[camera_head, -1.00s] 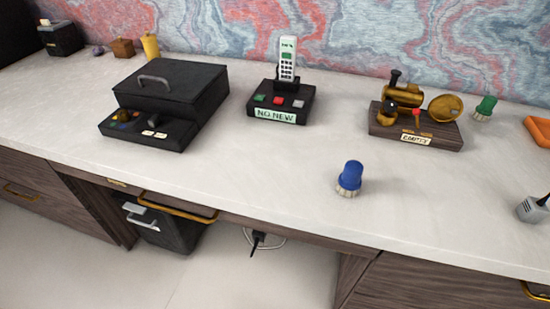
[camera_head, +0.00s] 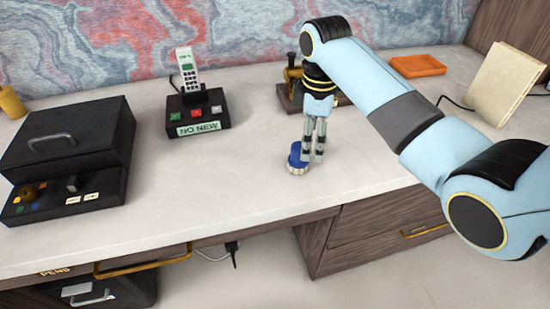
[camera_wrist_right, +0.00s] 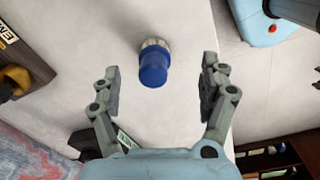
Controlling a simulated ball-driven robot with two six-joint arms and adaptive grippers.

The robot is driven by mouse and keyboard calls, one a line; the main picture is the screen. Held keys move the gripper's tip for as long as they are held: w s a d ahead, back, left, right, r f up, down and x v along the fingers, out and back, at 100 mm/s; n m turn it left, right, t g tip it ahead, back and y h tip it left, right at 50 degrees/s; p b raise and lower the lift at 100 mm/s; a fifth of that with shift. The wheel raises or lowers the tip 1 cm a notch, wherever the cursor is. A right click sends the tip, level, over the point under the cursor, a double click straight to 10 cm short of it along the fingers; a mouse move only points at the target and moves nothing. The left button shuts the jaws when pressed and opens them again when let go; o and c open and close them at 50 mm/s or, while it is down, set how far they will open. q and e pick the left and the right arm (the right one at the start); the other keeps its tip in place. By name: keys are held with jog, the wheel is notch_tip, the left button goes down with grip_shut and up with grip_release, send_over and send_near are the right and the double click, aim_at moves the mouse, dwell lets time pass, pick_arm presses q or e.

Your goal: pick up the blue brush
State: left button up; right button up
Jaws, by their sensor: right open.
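The blue brush (camera_head: 297,158) stands on the desk near its front edge, with pale bristles at its base. In the right wrist view the brush (camera_wrist_right: 154,68) lies between and a little beyond the fingertips, touching neither. My right gripper (camera_head: 314,155) is just to the right of the brush in the head view and partly overlaps it. In the right wrist view the right gripper (camera_wrist_right: 163,82) is open and empty, with its fingers spread wide on both sides of the brush. My left gripper is not in view.
A phone stand (camera_head: 196,118) labelled NO NEW is at the back. A black box (camera_head: 70,140) is on the left. A brass and wood item (camera_head: 290,92) is partly hidden behind my arm. An orange tray (camera_head: 418,66) and a cream panel (camera_head: 507,84) are at the right. The desk left of the brush is clear.

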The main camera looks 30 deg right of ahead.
aim_at(300, 145)
jog(key=shift+w+a+r+n, duration=0.2)
jog(key=shift+w+a+r, duration=0.05)
jog(key=shift+w+r, duration=0.25)
jog(key=shift+w+a+r+n, duration=0.2)
jog(key=shift+w+r, duration=0.3)
jog(key=shift+w+a, duration=0.2)
jog(key=shift+w, duration=0.1)
notch_tip(300, 145, down, 5)
jog(key=shift+r, duration=0.1)
jog(key=shift+f, duration=0.25)
notch_tip(300, 145, down, 5)
jog(key=shift+s+b, duration=0.1)
jog(key=shift+b, duration=0.4)
grip_shut()
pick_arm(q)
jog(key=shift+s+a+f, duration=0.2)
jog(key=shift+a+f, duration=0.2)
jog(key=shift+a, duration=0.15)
pick_arm(e)
jog(key=shift+r, duration=0.1)
